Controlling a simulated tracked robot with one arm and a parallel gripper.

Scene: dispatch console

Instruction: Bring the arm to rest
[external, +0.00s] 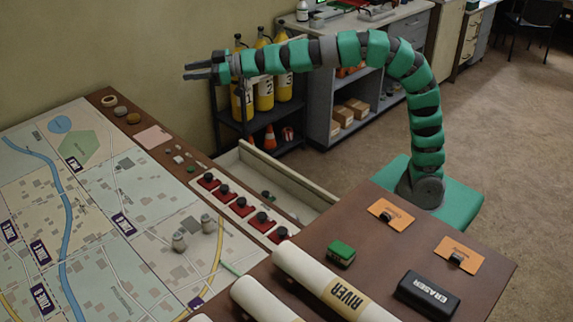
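My gripper (200,71) is at the upper left of the external view, at the end of my green and black arm (347,48). The arm rises from its green base, arches over and reaches level to the left. The fingers point left and look parted, with nothing visible between them. The gripper is in the air, above the far part of the map table and in front of the wall. It appears apart from everything around it.
A map table (110,210) fills the left, with two small grey pieces and a row of red-based black knobs. An open drawer (285,170) lies behind it. The brown desk (400,255) holds rolled maps, a black eraser (427,295) and a green block (341,253). Yellow cylinders (264,92) stand on a shelf behind my arm.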

